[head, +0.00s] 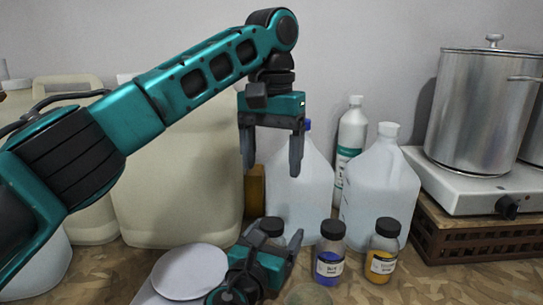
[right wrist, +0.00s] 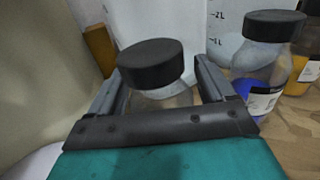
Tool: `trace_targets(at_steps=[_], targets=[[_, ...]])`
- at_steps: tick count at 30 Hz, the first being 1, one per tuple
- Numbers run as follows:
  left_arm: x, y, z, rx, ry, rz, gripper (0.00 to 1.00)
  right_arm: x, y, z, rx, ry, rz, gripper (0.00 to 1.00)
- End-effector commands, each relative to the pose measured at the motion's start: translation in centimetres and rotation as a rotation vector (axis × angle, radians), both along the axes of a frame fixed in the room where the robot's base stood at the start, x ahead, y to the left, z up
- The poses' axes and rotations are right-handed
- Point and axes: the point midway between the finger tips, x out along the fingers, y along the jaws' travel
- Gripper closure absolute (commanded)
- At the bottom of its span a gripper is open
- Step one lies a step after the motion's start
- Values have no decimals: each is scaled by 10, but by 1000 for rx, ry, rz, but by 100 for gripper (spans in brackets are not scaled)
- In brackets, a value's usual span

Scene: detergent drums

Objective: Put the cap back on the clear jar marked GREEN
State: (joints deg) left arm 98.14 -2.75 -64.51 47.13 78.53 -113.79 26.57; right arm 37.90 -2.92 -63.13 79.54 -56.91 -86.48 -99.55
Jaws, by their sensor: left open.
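A clear jar (head: 272,246) with a black cap (head: 271,226) stands upright on the table; its label is hidden, so I cannot read GREEN on it. In the right wrist view the cap (right wrist: 150,63) sits over the clear jar body (right wrist: 165,97), between the fingers. My right gripper (head: 270,238) has its fingers spread on either side of this jar, and I see no clear contact. My left gripper (head: 272,150) is open and empty, pointing down above and behind the jar, in front of a large jug.
A blue-filled jar (head: 329,255) and a yellow-filled jar (head: 382,252), both black-capped, stand to the right. Large jugs (head: 380,195) and a white bottle (head: 350,140) are behind. A hotplate (head: 470,190) bears a pot (head: 480,110). A white disc (head: 190,272) lies at left. A greenish round thing (head: 308,295) is cut off below.

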Motion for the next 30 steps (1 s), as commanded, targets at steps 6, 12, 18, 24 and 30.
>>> trace_targets(at_steps=[6,12,18,24,30], targets=[[0,0,0,0,0,0,24,0,0,0,0,0,0,10],[0,0,-1,0,0,0,24,-6,3,0,1,1,2,10],[0,0,-2,0,0,0,24,-37,16,-1,3,2,4,10],[0,0,-2,0,0,0,24,-79,34,-1,4,3,4,10],[0,0,-2,0,0,0,24,-108,45,-1,2,2,1,10]])
